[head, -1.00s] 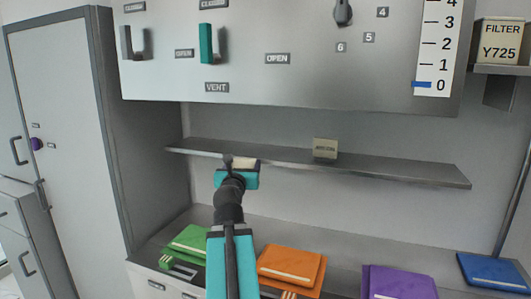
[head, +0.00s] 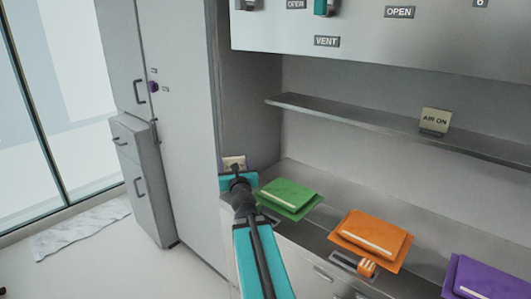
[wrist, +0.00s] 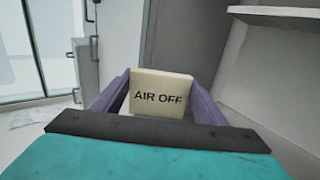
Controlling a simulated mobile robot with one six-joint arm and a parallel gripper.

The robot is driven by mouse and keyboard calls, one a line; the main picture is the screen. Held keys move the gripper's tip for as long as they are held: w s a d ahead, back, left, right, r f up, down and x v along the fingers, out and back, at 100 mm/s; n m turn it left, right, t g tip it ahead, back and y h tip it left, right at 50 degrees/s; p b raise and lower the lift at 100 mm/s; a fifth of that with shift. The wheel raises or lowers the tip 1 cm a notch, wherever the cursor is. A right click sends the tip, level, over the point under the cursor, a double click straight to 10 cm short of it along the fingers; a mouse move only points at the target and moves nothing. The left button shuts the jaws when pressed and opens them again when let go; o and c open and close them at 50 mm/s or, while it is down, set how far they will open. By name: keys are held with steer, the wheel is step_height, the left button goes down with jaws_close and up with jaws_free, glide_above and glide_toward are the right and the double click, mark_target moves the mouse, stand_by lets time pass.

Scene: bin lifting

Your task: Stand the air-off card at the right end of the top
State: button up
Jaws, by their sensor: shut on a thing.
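The air-off card (wrist: 162,92) is a small cream block lettered AIR OFF. In the wrist view it sits upright between the two purple fingers of my gripper (wrist: 163,100), which is shut on it. In the head view the card (head: 234,162) shows just past my gripper (head: 237,172), in front of the tall cabinet's side and left of the green folder. The shelf (head: 385,126) is at the right, higher than my gripper. An AIR ON card (head: 435,121) stands on it. The shelf's right end is outside the head view.
On the counter lie a green folder (head: 290,196), an orange folder (head: 371,238) and a purple folder (head: 488,278). A tall grey cabinet (head: 168,120) stands at the left. A panel with labels (head: 390,35) hangs above the shelf. Open floor (head: 100,265) lies at the lower left.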

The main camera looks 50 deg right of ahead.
steer(key=w+a+f+n+t+y, duration=0.1)
steer(key=w+a+f+n+y, duration=0.25)
steer(key=a, duration=0.45)
steer(key=w+a+f+n+t+y, duration=0.1)
steer(key=w+a+f+n+y, duration=0.15)
steer(key=a+y, duration=0.45)
steer(key=w+a+f+n+t+y, duration=0.15)
steer(key=a+f, duration=0.25)
steer(key=a, duration=0.6)
steer(key=s+a+f+n+g+y, duration=0.2)
steer(key=s+a+n+g+y, duration=0.2)
steer(key=a, duration=0.5)
steer(key=s+a+f+n+g+y, duration=0.1)
steer(key=s+a+n+g+y, duration=0.3)
steer(key=a+y, duration=0.4)
steer(key=shift+s+a+f+n+y, duration=0.4)
steer(key=shift+s+a+n, duration=0.25)
steer(key=shift+s+n, duration=0.3)
